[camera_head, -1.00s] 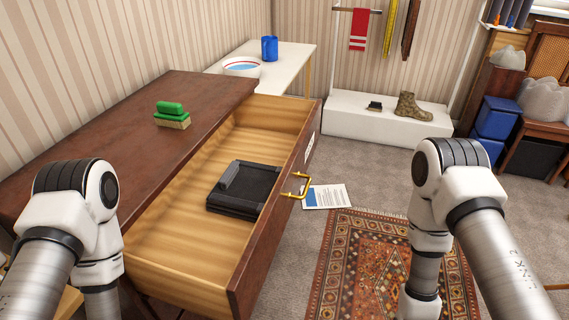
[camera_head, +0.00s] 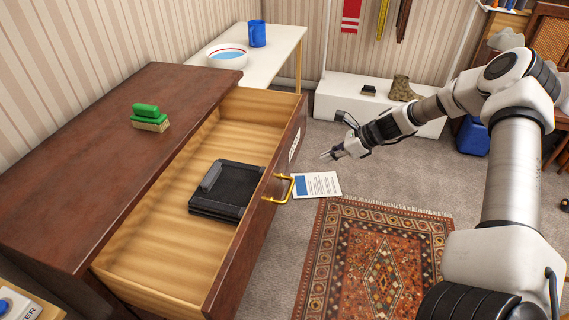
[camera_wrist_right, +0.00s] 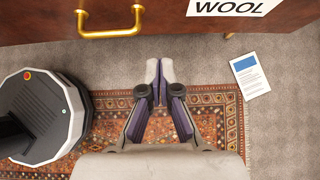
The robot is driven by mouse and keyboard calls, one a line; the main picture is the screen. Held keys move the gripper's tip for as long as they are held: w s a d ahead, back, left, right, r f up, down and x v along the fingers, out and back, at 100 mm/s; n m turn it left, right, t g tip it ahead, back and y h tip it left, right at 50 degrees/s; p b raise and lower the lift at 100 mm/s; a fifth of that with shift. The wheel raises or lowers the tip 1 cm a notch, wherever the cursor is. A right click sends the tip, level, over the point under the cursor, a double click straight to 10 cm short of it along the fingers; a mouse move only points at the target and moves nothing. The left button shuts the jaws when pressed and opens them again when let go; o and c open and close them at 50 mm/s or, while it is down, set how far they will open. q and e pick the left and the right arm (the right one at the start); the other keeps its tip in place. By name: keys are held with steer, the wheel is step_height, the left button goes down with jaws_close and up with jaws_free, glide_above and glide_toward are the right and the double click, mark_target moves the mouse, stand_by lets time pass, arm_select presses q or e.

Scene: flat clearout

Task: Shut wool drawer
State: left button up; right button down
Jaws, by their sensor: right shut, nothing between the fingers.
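The wool drawer (camera_head: 262,235) is pulled far out of the brown dresser (camera_head: 110,150). Its front carries a brass handle (camera_head: 284,189) and a white label, which reads "WOOL" in the right wrist view (camera_wrist_right: 232,7). A dark folded item (camera_head: 228,188) lies inside the drawer. My right gripper (camera_head: 325,155) is shut and empty, out in front of the drawer front and apart from the handle. In the right wrist view its closed fingertips (camera_wrist_right: 153,66) point toward the drawer front, with the handle (camera_wrist_right: 110,25) up to the left. My left gripper is not in view.
A green brush (camera_head: 149,117) sits on the dresser top. A white side table (camera_head: 275,42) holds a bowl (camera_head: 228,57) and a blue mug (camera_head: 257,33). A paper (camera_head: 317,185) and a patterned rug (camera_head: 385,260) lie on the floor before the drawer. A low white bench (camera_head: 335,100) stands behind.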

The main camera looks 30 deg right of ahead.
steer(key=b, duration=0.6)
glide_toward(285, 171)
step_height(285, 171, down, 4)
steer(key=shift+w+a+f, duration=0.2)
steer(key=shift+w+a, duration=1)
steer(key=shift+a, duration=0.05)
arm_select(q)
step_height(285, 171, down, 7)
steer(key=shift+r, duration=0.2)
arm_select(e)
steer(key=shift+w+a+r, duration=0.1)
steer(key=shift+w+a, duration=0.2)
steer(key=shift+a, duration=0.05)
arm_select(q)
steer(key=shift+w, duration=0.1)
arm_select(e)
steer(key=shift+w, duration=0.1)
